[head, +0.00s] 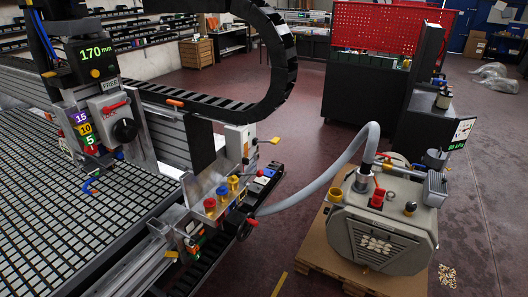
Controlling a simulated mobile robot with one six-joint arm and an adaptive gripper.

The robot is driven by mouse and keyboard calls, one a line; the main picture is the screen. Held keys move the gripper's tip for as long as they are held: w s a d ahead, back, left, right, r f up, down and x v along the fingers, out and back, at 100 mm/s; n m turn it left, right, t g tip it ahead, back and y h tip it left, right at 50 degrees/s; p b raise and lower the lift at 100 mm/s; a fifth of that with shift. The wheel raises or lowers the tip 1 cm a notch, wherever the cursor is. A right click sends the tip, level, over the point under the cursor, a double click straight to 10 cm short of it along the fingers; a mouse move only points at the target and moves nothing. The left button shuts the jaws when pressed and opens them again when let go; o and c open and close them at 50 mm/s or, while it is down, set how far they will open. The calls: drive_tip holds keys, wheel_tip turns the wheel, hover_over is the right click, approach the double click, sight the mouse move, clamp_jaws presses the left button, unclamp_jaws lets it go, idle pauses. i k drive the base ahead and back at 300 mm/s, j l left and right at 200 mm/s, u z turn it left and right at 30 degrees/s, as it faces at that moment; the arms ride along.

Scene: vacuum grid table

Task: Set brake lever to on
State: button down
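No part is clearly marked as the brake lever in the head view, and no "on" label can be read. Several lever-like handles show: a red handle (116,106) on a grey box beside a black knob (124,130), a yellow-tipped lever (273,140) sticking out right from a pale box (240,142), and a blue handle (90,184) low over the grid table (60,235). I cannot tell which one is the brake lever or how it is set. My gripper is not in view.
A display reading 170 mm (97,52) tops the carriage. Red, blue and yellow knobs (222,192) sit on a metal block. A grey hose (325,178) runs to a vacuum pump (385,225) on a wooden pallet (318,254). The dark floor (290,130) between has free room.

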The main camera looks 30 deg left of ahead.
sight(260, 173)
drive_tip(key=i+l+u, duration=0.15)
drive_tip(key=i+u, duration=0.3)
drive_tip(key=i+l+u, duration=0.9)
drive_tip(key=i+j, duration=0.4)
drive_tip(key=j, duration=0.2)
